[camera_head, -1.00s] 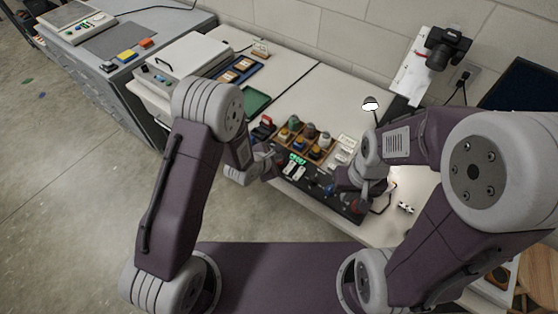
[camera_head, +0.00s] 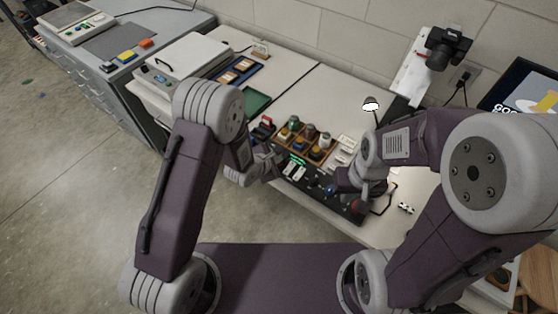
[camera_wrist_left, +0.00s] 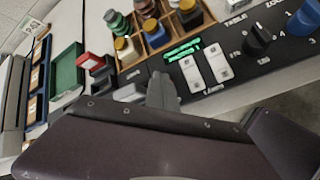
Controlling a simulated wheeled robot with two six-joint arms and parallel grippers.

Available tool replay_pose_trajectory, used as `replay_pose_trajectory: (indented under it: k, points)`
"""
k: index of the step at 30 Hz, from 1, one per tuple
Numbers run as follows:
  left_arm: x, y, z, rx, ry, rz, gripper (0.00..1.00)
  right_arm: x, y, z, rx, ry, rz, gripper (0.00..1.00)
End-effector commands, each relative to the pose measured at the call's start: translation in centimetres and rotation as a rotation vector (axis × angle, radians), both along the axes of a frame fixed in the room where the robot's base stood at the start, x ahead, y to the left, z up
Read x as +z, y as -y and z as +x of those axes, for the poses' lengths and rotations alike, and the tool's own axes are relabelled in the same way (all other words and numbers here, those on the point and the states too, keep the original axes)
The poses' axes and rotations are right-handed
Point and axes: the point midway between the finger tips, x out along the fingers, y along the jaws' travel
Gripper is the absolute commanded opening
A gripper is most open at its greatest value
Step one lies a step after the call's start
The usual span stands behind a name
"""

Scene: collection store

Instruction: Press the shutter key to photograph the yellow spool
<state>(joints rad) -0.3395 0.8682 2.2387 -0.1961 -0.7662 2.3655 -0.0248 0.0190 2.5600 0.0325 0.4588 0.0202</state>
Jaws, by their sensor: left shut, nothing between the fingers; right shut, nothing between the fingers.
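The dark control panel (camera_head: 318,190) lies along the table's front edge. In the left wrist view it shows a lit green display (camera_wrist_left: 183,50), two white keys (camera_wrist_left: 206,68) and dark and blue knobs. I cannot make out which key is the shutter. My left gripper (camera_head: 277,165) is shut and empty at the panel's left end; its fingers show in the left wrist view (camera_wrist_left: 163,90). My right gripper (camera_head: 358,203) is shut and empty over the panel's right end. The screen (camera_head: 527,92) at right is lit, with partly hidden lettering and a yellow shape.
A wooden divided tray (camera_wrist_left: 175,43) of small jar-like items, some yellow-topped, stands behind the panel. A red-and-black item (camera_wrist_left: 91,62) and green tray (camera_wrist_left: 67,70) lie left of it. A camera (camera_head: 447,45) is mounted above the table. A small lamp (camera_head: 371,104) stands near it.

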Motion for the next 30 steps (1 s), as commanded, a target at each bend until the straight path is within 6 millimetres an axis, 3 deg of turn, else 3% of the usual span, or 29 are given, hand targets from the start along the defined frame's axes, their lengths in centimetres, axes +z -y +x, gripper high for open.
replay_pose_trajectory:
  k: [6, 18, 30]
  points:
    - [1.5, 0.0, 0.0, 0.000, -0.001, 0.001, 0.00, 1.5, 0.0, 0.0, 0.000, 0.000, 0.000, 0.00]
    - [1.8, 0.0, 0.0, 0.000, 0.000, 0.000, 0.00, 1.7, 0.0, 0.0, 0.000, 0.000, 0.000, 0.00]
    - [5.7, 0.0, 0.0, 0.000, 0.000, 0.000, 0.00, 5.3, 0.0, 0.0, 0.000, 0.000, 0.000, 0.00]
